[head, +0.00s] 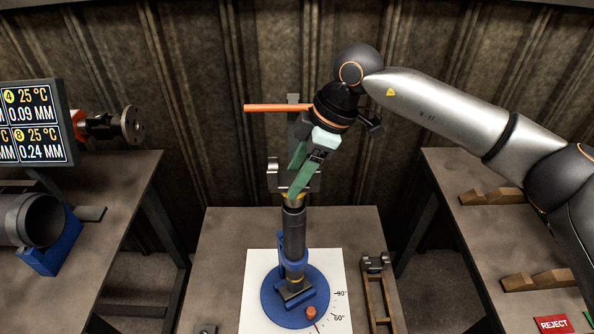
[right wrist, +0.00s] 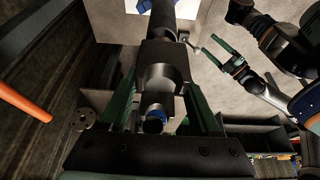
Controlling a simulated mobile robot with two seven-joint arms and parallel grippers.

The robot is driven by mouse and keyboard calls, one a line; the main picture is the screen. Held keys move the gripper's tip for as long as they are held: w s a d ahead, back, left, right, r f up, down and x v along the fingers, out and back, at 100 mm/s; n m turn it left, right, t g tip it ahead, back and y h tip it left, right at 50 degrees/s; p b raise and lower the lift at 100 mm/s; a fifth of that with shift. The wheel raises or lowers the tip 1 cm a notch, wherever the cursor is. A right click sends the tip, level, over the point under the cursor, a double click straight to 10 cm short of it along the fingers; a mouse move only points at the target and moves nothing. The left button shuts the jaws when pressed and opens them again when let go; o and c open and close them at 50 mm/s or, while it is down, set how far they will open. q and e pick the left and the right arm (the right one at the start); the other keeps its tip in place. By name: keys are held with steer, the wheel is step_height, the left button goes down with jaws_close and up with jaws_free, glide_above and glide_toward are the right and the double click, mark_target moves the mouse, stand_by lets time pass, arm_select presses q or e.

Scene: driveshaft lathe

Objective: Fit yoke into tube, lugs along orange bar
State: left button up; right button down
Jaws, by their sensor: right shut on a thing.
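My right gripper (head: 294,192) reaches down with green fingers and is shut on the grey yoke (head: 273,176), right above the upright dark tube (head: 293,222). The yoke's lugs stand apart to left and right, partly hidden by the fingers. I cannot tell whether its lower end is inside the tube. In the right wrist view the dark yoke (right wrist: 168,58) shows between the fingers (right wrist: 163,122). The orange bar (head: 272,107) lies level behind, left of my wrist. My left gripper (right wrist: 222,54) shows only in the right wrist view, open and empty.
The tube stands in a blue holder on a round blue base (head: 272,306) over a white sheet with angle marks. A wooden rack (head: 376,300) with a grey part stands right of it. Side tables hold a large pipe (head: 35,218) and wooden blocks (head: 490,196).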

steer(key=shift+f+b, duration=1.4)
steer(key=shift+f, duration=0.8)
steer(key=shift+c, duration=1.6)
jaws_free()
steer(key=o, duration=0.3)
steer(key=shift+f, duration=0.1)
steer(key=v, duration=1.2)
steer(key=shift+r+b, duration=0.35)
steer(key=shift+b, duration=0.1)
steer(key=shift+s+d, duration=0.1)
